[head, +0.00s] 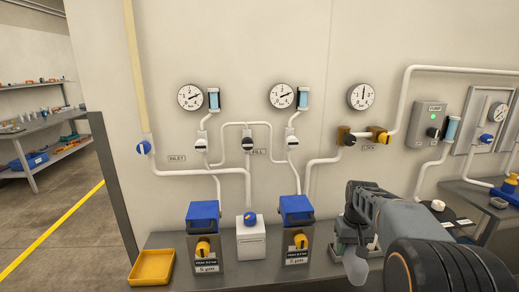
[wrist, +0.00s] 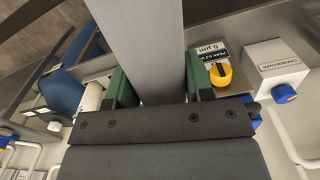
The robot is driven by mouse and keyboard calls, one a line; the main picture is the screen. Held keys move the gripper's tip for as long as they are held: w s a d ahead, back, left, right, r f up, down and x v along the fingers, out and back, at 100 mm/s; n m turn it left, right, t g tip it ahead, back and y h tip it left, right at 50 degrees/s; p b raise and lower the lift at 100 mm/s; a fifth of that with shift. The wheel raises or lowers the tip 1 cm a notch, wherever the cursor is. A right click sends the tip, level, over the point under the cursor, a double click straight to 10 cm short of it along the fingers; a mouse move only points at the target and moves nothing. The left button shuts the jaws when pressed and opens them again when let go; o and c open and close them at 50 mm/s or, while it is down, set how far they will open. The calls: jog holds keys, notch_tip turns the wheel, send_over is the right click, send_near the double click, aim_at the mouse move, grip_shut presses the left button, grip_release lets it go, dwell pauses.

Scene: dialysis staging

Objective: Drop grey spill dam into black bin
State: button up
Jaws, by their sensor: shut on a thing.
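In the wrist view, my gripper (wrist: 156,84) has its two green fingers closed on the sides of a long, flat grey bar, the grey spill dam (wrist: 150,38). The dam runs away from the jaws and out past the top edge, so its far end is out of sight. In the head view my arm comes in from the lower right, over the counter; its links hide most of the jaws, and I cannot make out the dam there. I see no black bin that I can be sure of in either view.
A yellow tray (head: 152,268) sits at the counter's left end. Two blue-topped filter units (head: 203,215) and a white box with a blue knob (head: 251,242) stand along the wall. White pipes and gauges (head: 190,97) cover the wall. The floor at left (head: 65,235) is open.

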jog(key=s+a+f+p, duration=0.2)
jog(key=a+f, duration=0.2)
jog(key=f, duration=0.6)
jog(key=s+a+f+p, duration=0.2)
jog(key=a+f, duration=0.3)
jog(key=f, duration=0.6)
jog(key=shift+s+a+n, duration=0.15)
jog(key=shift+s+n, duration=0.05)
jog(key=shift+n, duration=0.1)
